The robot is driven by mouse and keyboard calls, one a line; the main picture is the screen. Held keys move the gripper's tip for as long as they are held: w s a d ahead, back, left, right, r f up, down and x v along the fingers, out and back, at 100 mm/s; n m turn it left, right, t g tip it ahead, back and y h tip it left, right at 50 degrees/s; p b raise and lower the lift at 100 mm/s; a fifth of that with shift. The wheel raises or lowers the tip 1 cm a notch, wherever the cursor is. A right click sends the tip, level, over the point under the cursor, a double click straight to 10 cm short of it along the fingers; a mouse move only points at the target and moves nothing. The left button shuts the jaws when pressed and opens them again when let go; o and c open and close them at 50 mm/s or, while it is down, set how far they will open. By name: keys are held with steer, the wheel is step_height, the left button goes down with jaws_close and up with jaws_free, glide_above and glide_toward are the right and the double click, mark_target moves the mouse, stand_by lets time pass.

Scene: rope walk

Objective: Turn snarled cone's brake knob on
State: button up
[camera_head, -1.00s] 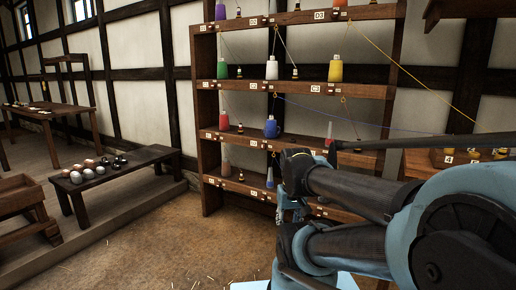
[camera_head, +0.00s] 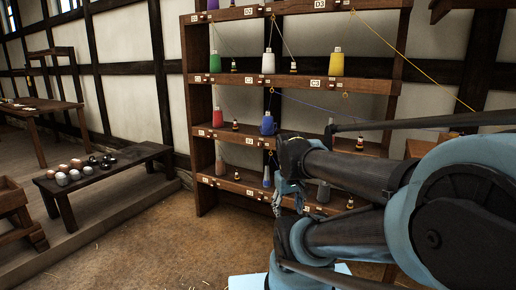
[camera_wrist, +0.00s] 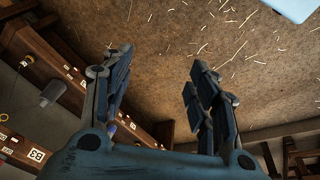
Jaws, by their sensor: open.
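A wooden rack (camera_head: 196,165) holds coloured cones on labelled shelves. A blue cone (camera_head: 268,125) on the third shelf down looks bulged and uneven; I cannot tell surely that it is the snarled one. The brake knobs are too small to read. My gripper (camera_head: 281,196) hangs before the bottom shelf, below the blue cone, partly hidden by my arm. In the wrist view my gripper (camera_wrist: 158,82) is open and empty, with bare floor behind its fingers. The rack edge (camera_wrist: 60,75), a label B3 (camera_wrist: 37,154) and a grey cone (camera_wrist: 52,93) show at left.
Green (camera_head: 215,62), white (camera_head: 268,62) and yellow (camera_head: 336,62) cones stand one shelf higher, a red one (camera_head: 218,117) left of the blue. Yarn lines stretch right. A low bench (camera_head: 110,175) with bobbins stands left. Floor (camera_head: 190,240) before the rack is clear.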

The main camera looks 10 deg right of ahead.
steer(key=w+d+r+n+t+h, duration=0.1)
steer(key=w+r+n+h, duration=0.2)
steer(key=w, duration=0.6)
steer(key=w+r+n+t, duration=0.1)
steer(key=w+r+n, duration=0.3)
steer(key=w, duration=0.6)
steer(key=w+d+r+n+t+h, duration=0.1)
steer(key=w+r+n+h, duration=0.15)
steer(key=w+n, duration=0.5)
steer(key=w+a+n+t, duration=0.1)
steer(key=w+a+n, duration=0.15)
steer(key=w, duration=0.65)
steer(key=w+a+n+t, duration=0.2)
steer(key=w+n, duration=0.1)
steer(key=w, duration=0.6)
steer(key=n+t+h, duration=0.2)
steer(key=n, duration=0.5)
glide_toward(258, 144)
steer(key=shift+y, duration=0.25)
steer(key=x, duration=0.9)
steer(key=shift+d+f, duration=0.15)
steer(key=shift+d, duration=0.2)
steer(key=c, duration=1.1)
